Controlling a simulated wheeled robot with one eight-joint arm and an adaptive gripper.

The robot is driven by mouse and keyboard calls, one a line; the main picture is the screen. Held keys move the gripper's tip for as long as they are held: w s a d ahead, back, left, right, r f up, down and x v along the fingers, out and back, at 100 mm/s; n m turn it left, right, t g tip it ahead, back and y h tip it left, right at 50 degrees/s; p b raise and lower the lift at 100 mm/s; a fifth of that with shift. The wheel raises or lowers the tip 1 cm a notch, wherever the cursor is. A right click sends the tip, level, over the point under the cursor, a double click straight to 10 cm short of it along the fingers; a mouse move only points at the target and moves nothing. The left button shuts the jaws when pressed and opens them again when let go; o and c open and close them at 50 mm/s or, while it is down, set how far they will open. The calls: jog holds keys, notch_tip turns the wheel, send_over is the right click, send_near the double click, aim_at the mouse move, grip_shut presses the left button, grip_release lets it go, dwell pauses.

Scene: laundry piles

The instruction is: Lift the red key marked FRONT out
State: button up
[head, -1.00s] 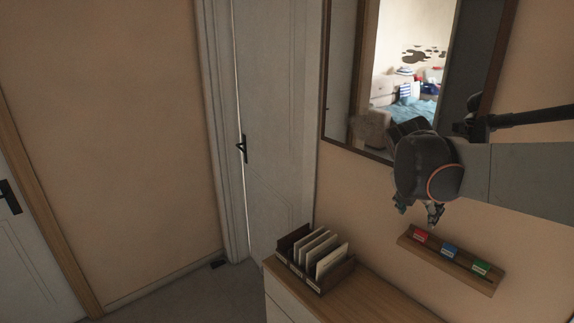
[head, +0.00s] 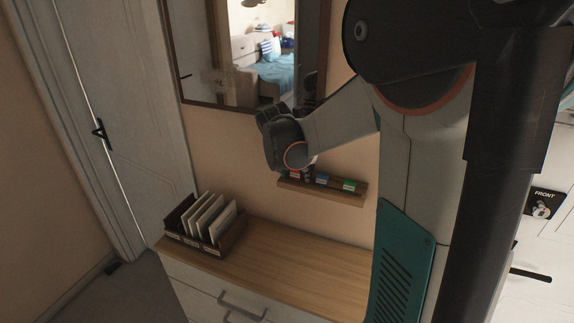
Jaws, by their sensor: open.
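A wooden wall rack (head: 340,196) holds a red key (head: 294,175), a blue key (head: 322,180) and a green key (head: 349,186) in a row, red at the left. The writing on the keys is too small to read. My gripper (head: 306,173) is open at the left end of the rack, close to the red key. My wrist hides most of the fingers and part of the red key. I cannot tell whether they touch.
A wooden dresser (head: 285,262) stands below the rack, its top mostly clear. A dark holder (head: 203,245) with several upright cards sits at its left end. A framed mirror (head: 196,60) hangs above. A black card reading FRONT (head: 543,204) shows at right on a white surface.

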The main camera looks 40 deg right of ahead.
jog(key=c, duration=1.1)
jog(key=shift+r+p, duration=0.9)
jog(key=shift+r, duration=0.4)
jog(key=shift+c, duration=0.2)
jog(key=shift+r+p, duration=0.9)
jog(key=shift+r, duration=0.35)
jog(key=shift+f, duration=0.1)
